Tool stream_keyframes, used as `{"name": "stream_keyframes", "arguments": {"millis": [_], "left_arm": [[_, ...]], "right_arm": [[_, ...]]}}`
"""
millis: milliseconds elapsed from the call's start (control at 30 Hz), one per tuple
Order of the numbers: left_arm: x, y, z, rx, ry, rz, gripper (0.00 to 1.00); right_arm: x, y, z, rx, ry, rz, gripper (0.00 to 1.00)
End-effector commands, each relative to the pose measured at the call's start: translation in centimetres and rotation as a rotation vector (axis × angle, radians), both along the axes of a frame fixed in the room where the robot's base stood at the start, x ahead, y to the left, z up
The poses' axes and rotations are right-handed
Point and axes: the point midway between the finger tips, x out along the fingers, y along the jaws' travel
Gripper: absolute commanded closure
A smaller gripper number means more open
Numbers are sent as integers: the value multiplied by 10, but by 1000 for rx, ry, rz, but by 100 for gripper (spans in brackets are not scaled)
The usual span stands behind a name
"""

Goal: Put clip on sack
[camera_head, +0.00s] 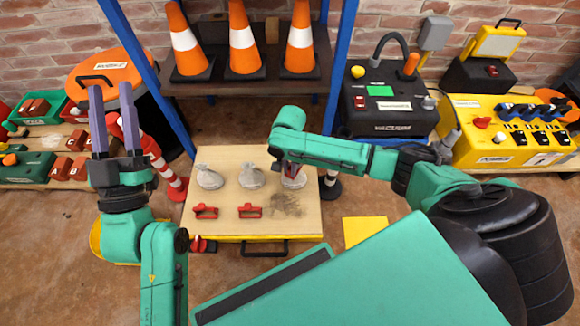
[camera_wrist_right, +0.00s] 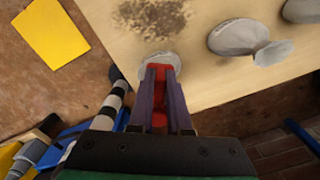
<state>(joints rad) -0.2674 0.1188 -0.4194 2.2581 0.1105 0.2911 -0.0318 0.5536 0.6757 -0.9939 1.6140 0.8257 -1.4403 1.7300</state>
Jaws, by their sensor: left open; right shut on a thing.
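Three grey sacks stand in a row on the wooden board: a left sack (camera_head: 209,177), a middle sack (camera_head: 251,176) and a right sack (camera_head: 294,180). My right gripper (camera_wrist_right: 160,72) is shut on a red clip (camera_wrist_right: 159,95) directly over the right sack, which shows partly behind it in the right wrist view (camera_wrist_right: 146,66). Whether the clip touches the sack neck is hidden. Two more red clips, a left one (camera_head: 205,211) and a right one (camera_head: 249,211), lie on the board in front of the sacks. My left gripper (camera_head: 111,92) is open, empty and raised at the left.
The board (camera_head: 230,228) has a dark smudge near its right front. Orange cones (camera_head: 243,45) stand on a shelf behind. A striped post (camera_head: 165,170) is at the left, a yellow sheet (camera_head: 364,230) on the floor at the right.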

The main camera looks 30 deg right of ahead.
Motion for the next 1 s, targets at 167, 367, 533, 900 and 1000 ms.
{"name": "stream_keyframes", "arguments": {"millis": [167, 367, 533, 900, 1000], "left_arm": [[0, 0, 0, 0, 0, 0, 50], [0, 0, 0, 0, 0, 0, 50], [0, 0, 3, 0, 0, 0, 50], [0, 0, 12, 0, 0, 0, 50], [0, 0, 12, 0, 0, 0, 50]], "right_arm": [[0, 0, 0, 0, 0, 0, 100], [0, 0, 0, -1, -1, 0, 100], [0, 0, 1, -1, -1, 0, 100], [0, 0, 1, 0, 0, 0, 100], [0, 0, 0, 0, 0, 0, 100]]}}
